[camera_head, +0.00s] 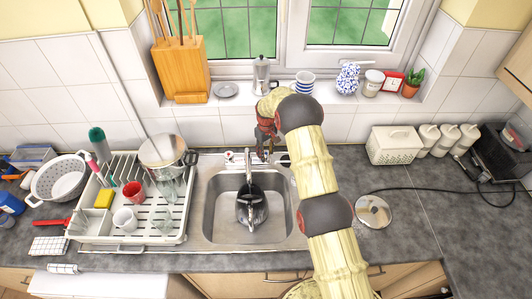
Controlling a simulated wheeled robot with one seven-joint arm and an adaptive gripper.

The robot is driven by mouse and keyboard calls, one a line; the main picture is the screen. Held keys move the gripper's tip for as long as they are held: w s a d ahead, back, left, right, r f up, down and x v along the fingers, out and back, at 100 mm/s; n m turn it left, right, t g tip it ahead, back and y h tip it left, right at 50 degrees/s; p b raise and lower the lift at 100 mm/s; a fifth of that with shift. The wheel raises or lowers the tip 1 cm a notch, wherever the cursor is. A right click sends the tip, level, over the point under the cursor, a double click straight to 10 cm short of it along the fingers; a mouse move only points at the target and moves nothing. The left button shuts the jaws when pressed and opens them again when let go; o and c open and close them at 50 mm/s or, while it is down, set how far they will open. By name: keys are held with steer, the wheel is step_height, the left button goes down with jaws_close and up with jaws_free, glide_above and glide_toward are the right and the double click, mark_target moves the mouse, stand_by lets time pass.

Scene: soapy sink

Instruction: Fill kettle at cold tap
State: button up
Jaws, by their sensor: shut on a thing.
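A dark kettle (251,212) with a pale handle stands in the steel sink basin (218,207), below the tap (247,165). The spout's end is close above the kettle; I cannot tell whether water runs. A tap handle with a red mark (230,156) is left of the spout. My gripper (265,150) is at the back of the sink, right of the spout, over the right-hand tap handle. It is shut on that handle, which is mostly hidden by the fingers. My gripper is apart from the kettle.
A dish rack (130,239) with cups, glasses and a pot (165,152) stands left of the sink. A round silver kettle base (374,211) with a cord lies to the right. The windowsill above holds a moka pot (261,75) and a mug (305,83). The front right counter is clear.

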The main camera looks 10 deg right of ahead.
mark_target(266, 153)
steer(key=m+b, duration=0.2)
steer(key=b, duration=0.1)
steer(key=shift+f, duration=0.2)
steer(key=shift+r+m+b, duration=0.15)
steer(key=shift+m+b, duration=0.55)
steer(key=shift+m, duration=0.4)
steer(key=o, duration=1.1)
steer(key=shift+c, duration=0.2)
steer(key=shift+o, duration=0.5)
step_height(266, 153, up, 12)
